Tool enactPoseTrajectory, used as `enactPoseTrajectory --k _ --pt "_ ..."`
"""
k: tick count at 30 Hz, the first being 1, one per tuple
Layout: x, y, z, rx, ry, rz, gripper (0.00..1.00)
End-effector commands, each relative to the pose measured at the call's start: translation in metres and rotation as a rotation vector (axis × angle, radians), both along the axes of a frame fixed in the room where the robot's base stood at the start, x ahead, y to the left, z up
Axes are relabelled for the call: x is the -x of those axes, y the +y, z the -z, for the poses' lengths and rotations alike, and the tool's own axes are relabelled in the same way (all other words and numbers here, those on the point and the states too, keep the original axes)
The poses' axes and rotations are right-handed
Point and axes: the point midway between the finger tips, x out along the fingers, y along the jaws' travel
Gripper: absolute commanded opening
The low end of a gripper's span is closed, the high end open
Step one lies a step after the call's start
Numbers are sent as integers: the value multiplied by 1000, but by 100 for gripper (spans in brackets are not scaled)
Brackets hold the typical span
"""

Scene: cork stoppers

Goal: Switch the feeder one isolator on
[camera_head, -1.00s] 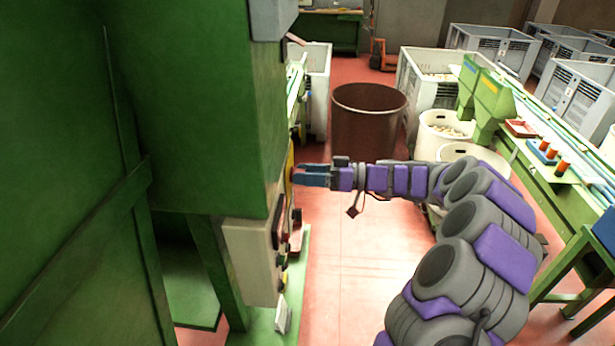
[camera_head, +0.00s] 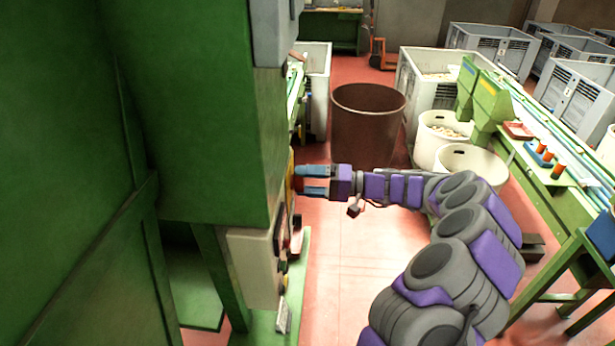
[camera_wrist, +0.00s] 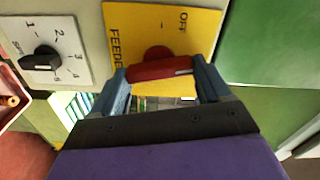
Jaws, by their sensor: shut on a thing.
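The feeder isolator is a yellow plate (camera_wrist: 211,40) with a red rotary handle (camera_wrist: 160,69). In the wrist view, "OFF" shows at the plate's upper right, and part of "FEEDE…" runs along its left side. My gripper (camera_head: 299,181) reaches in from the right to the panel on the green machine. In the wrist view, its two blue fingers sit at the two ends of the red handle, shut on it. The handle lies nearly level across the picture, with a pale mark near its right end. The plate's lower part is hidden behind the handle and gripper.
A black selector knob (camera_wrist: 41,60) on a white numbered dial is left of the plate. The green machine (camera_head: 200,110) fills the left. A beige control box (camera_head: 251,268) is below my gripper. A brown bin (camera_head: 367,125) stands behind. Red floor is open in the middle.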

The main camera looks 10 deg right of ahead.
Motion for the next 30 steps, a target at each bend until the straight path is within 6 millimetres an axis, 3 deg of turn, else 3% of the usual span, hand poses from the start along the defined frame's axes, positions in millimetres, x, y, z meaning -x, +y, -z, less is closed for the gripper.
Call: enactPoseTrajectory --k 13,30 --pt "-1 -1 0 -70 219 5 46" --pt "-1 -1 2 -82 254 5 46"
